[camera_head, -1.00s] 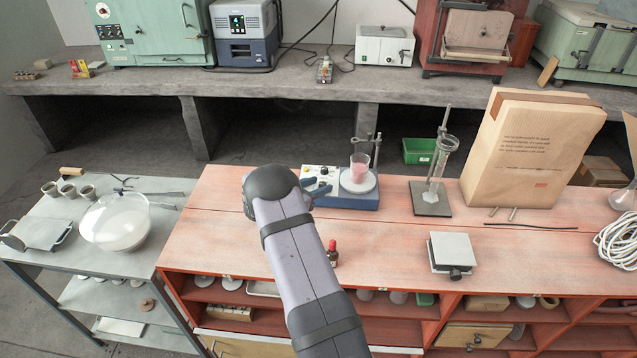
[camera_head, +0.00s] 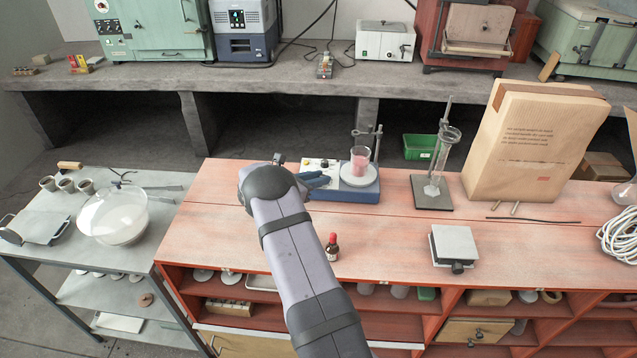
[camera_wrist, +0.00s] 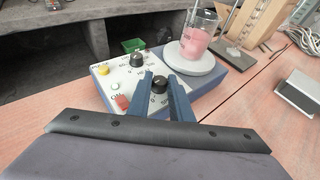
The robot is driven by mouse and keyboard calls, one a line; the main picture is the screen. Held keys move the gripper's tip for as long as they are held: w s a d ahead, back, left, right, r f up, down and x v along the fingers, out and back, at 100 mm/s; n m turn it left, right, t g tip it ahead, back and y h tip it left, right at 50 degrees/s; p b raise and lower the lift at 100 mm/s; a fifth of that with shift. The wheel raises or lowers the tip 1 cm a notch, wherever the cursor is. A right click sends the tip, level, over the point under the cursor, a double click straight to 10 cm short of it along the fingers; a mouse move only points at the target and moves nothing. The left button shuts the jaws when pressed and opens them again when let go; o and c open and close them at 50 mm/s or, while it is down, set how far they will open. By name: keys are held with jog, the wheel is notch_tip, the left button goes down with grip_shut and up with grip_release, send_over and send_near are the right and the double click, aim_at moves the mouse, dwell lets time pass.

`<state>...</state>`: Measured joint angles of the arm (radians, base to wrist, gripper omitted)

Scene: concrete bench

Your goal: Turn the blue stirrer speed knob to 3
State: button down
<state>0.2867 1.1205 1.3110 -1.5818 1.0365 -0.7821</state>
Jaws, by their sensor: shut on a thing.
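The stirrer (camera_head: 347,195) is a blue-sided hotplate unit with a light control panel and a round white plate (camera_wrist: 194,62). A glass beaker (camera_head: 360,160) with pink contents stands on the plate. The wrist view shows two black knobs on the panel: a rear knob (camera_wrist: 137,60) and a front knob (camera_wrist: 158,86). My gripper (camera_wrist: 160,82) has its blue fingers on either side of the front knob, shut on it. In the head view my gripper (camera_head: 315,180) reaches the panel from the left. The knob's exact pointer reading is too small to tell.
A yellow button (camera_wrist: 103,70) and a red switch (camera_wrist: 122,102) sit left of the knobs. A small dark-red bottle (camera_head: 332,248) stands near the front edge. A stand with a glass cylinder (camera_head: 437,165) is to the right.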

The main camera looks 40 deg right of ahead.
jog(key=shift+w+d+m+g+b, duration=0.1)
jog(key=shift+w+m+g+b, duration=0.1)
jog(key=shift+m+g+b, duration=0.9)
jog(key=shift+w+m+g+b, duration=0.25)
jog(key=shift+g+b, duration=0.35)
jog(key=shift+b, duration=1.1)
jog(key=shift+s+r+m+b, duration=0.15)
jog(key=shift+r+m+b, duration=0.1)
jog(key=shift+b, duration=0.15)
jog(key=c, duration=1.6)
grip_release()
jog(key=shift+f, duration=0.15)
jog(key=shift+a, duration=0.45)
jog(key=shift+r+b+v, duration=0.1)
jog(key=shift+b+v, duration=0.5)
jog(key=shift+v, duration=1.05)
jog(key=shift+r+b+v, duration=0.15)
jog(key=shift+b+v, duration=0.4)
jog(key=shift+v, duration=1.15)
jog(key=shift+d, duration=0.2)
